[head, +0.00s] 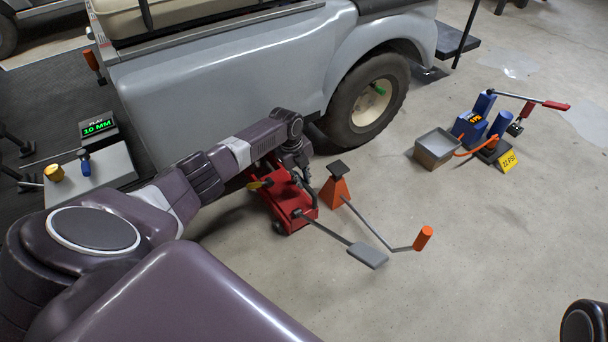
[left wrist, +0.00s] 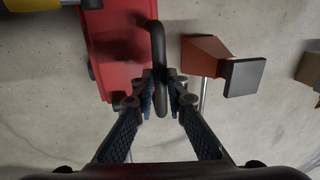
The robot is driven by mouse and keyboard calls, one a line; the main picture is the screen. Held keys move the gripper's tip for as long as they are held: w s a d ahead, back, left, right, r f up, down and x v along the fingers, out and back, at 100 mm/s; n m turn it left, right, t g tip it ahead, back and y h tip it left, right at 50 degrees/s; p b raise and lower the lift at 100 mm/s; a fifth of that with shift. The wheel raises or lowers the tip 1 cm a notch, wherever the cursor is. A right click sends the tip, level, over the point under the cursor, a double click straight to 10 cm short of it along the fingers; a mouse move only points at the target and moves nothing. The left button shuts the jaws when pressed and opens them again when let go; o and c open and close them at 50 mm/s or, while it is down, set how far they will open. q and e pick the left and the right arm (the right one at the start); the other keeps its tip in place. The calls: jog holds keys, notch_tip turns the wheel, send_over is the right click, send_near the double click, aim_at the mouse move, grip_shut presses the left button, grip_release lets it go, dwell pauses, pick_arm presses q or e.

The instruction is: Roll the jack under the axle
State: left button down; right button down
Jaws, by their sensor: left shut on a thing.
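The red jack (head: 289,207) stands on the floor beside the grey cart (head: 225,75), just left of its wheel (head: 368,102). A bar with a grey pedal (head: 368,256) sticks out from the jack toward the lower right. My left gripper (head: 297,168) is at the jack's top. In the left wrist view, its fingers (left wrist: 162,88) are shut around the dark handle (left wrist: 158,45), with the jack's red body (left wrist: 112,45) to the left. The axle is hidden under the cart body.
An orange stand (head: 336,190) with a black top is close to the jack's right; it also shows in the left wrist view (left wrist: 205,57). A crank with an orange grip (head: 423,238) lies nearby. A blue pump unit (head: 475,127) is farther right.

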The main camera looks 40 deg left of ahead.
pick_arm(q)
jog(key=c, duration=1.9)
grip_release()
jog(key=shift+c, duration=0.2)
jog(key=shift+r, duration=0.1)
notch_tip(320, 180, up, 12)
jog(key=s, duration=0.2)
jog(key=shift+a, duration=0.4)
jog(key=shift+s+f, duration=0.1)
jog(key=shift+f, duration=0.1)
